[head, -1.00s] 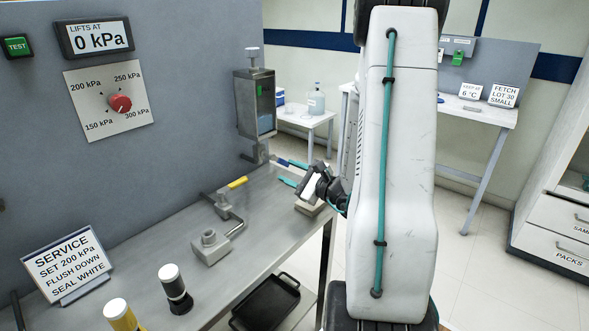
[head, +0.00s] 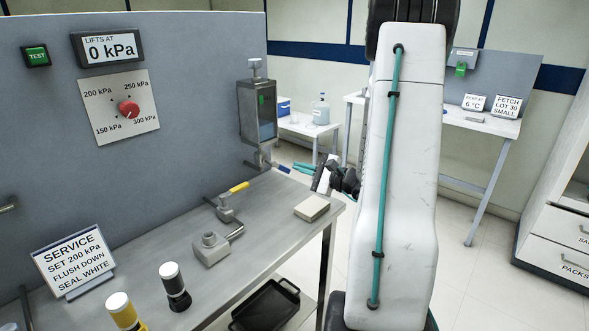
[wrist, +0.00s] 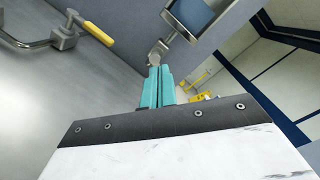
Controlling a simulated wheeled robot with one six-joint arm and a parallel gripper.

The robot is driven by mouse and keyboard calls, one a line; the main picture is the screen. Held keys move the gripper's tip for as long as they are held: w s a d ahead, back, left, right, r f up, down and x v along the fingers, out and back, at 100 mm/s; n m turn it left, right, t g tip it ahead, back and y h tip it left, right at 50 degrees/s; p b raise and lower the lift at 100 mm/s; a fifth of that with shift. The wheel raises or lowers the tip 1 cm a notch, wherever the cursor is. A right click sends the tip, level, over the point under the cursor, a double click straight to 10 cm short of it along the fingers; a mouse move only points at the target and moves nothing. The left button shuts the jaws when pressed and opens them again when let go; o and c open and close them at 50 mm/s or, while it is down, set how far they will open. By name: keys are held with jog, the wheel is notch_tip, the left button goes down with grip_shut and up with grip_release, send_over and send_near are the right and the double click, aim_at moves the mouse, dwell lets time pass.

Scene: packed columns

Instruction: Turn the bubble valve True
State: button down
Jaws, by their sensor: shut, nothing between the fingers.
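No label in view names the bubble valve. A valve with a blue lever (head: 283,169) sits under the grey metal tank (head: 258,108) at the far end of the bench. A second valve with a yellow lever (head: 239,187) stands on the bench nearer me. My gripper (head: 295,166) has teal fingers, shut and empty, close to the right of the blue lever; I cannot tell whether they touch. In the wrist view the shut fingers (wrist: 156,72) point at the valve body (wrist: 158,50) below the tank. The blue lever is not clearly visible there.
A beige block (head: 312,208) lies at the bench's right edge. A grey fitting (head: 211,248) and two capped bottles, black (head: 175,287) and yellow (head: 125,312), stand nearer. A service sign (head: 73,262) leans left. A red-knobbed dial (head: 128,109) is on the panel.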

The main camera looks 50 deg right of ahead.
aim_at(278, 166)
jog(key=w+d+r+n+g+y, duration=0.1)
jog(key=d+r+n+g+y, duration=0.2)
jog(key=d+n, duration=0.55)
jog(key=w+d+r+n+g, duration=0.1)
jog(key=d+r+n+g, duration=0.3)
jog(key=n, duration=0.8)
jog(key=w+a+f+g, duration=0.1)
jog(key=w+a+f, duration=0.5)
jog(key=f, duration=0.4)
jog(key=shift+w, duration=0.5)
jog(key=shift+a+f, duration=0.1)
jog(key=shift+f, duration=0.1)
